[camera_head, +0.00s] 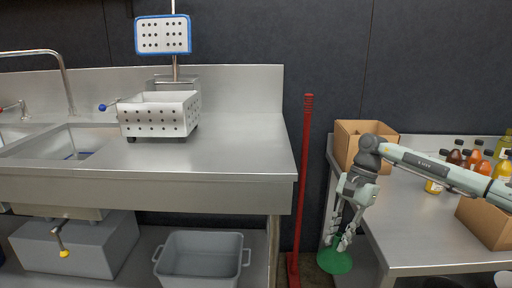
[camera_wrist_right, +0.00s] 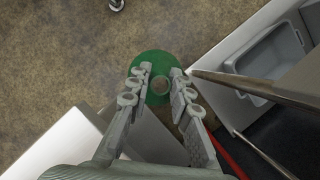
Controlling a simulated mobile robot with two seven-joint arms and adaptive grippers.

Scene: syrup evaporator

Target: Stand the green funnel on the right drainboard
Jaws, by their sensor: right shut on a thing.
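The green funnel (camera_head: 335,262) hangs low in the gap between the sink unit and the right-hand table, wide side down. My right gripper (camera_head: 338,240) is shut on its upper part, with the fingers pointing down. In the right wrist view the funnel (camera_wrist_right: 152,62) shows as a green disc between and beyond the fingertips (camera_wrist_right: 159,78), with the floor behind it. The right drainboard (camera_head: 235,150) is the flat steel top right of the sink basin, left of and higher than the funnel. My left gripper is not in view.
A perforated white basket (camera_head: 158,117) stands on the drainboard's back left, its right front bare. A red pole (camera_head: 304,170) stands upright between drainboard and gripper. The right-hand table (camera_head: 410,225) holds cardboard boxes (camera_head: 345,143) and several bottles. A grey tub (camera_head: 200,258) sits below.

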